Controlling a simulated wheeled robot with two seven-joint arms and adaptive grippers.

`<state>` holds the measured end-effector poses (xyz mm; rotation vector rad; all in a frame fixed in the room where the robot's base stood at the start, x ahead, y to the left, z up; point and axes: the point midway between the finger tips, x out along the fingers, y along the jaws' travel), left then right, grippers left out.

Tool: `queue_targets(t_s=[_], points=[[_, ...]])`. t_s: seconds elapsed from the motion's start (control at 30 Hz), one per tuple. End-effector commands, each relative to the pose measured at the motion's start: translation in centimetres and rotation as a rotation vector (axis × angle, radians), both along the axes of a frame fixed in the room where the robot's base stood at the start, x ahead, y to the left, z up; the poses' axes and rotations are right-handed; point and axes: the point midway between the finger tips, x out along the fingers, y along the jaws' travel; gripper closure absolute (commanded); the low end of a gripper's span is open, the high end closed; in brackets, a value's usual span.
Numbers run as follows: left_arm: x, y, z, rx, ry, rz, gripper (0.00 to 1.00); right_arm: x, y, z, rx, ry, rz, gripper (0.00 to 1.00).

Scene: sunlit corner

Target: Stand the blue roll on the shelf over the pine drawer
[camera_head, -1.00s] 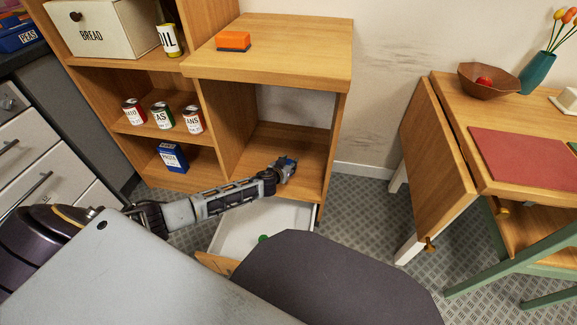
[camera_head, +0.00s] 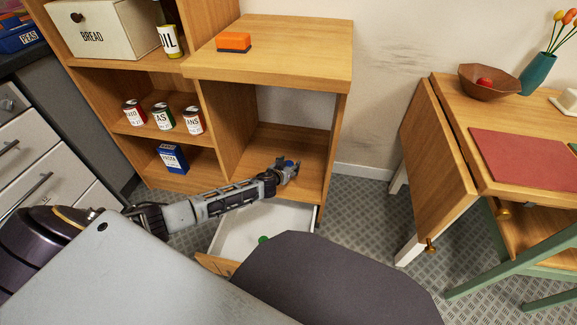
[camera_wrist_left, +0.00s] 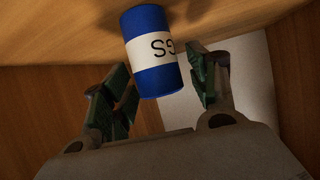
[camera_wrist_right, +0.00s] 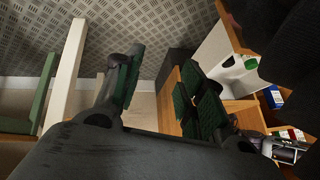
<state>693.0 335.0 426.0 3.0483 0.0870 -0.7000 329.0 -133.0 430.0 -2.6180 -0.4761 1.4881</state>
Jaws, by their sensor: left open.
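The blue roll (camera_wrist_left: 153,80), with a white label and dark lettering, is between the fingers of my left gripper (camera_wrist_left: 165,95) in the left wrist view. The fingers are open, with gaps on both sides of it. The roll's far end meets the shelf board (camera_wrist_left: 60,35), and it appears to stand there. In the head view my left gripper (camera_head: 286,171) is inside the open shelf (camera_head: 255,155) and mostly hides the roll. The pine drawer (camera_head: 222,262) below is pulled open, with a green thing (camera_head: 263,239) inside. My right gripper (camera_wrist_right: 160,85) is open and empty.
Cans (camera_head: 163,116) and a blue box (camera_head: 172,158) stand in the left shelves. An orange block (camera_head: 233,42) lies on the unit's top. The table (camera_head: 445,150) is at the right, with bare floor between.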

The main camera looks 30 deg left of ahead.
Motion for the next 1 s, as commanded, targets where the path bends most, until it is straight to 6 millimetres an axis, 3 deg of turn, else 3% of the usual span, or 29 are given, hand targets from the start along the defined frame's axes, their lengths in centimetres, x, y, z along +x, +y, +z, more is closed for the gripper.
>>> queue_targets(t_s=[0.27,1.0], points=[[-0.1,0.0,0.3,0.0,0.0,0.0,0.41,-0.1,-0.1,0.3,-0.006,0.007,0.003,0.6],[-4.9,-0.3,2.6,-0.001,0.0,0.0,0.41,0.1,-0.9,4.7,-0.068,0.053,0.032,0.6]])
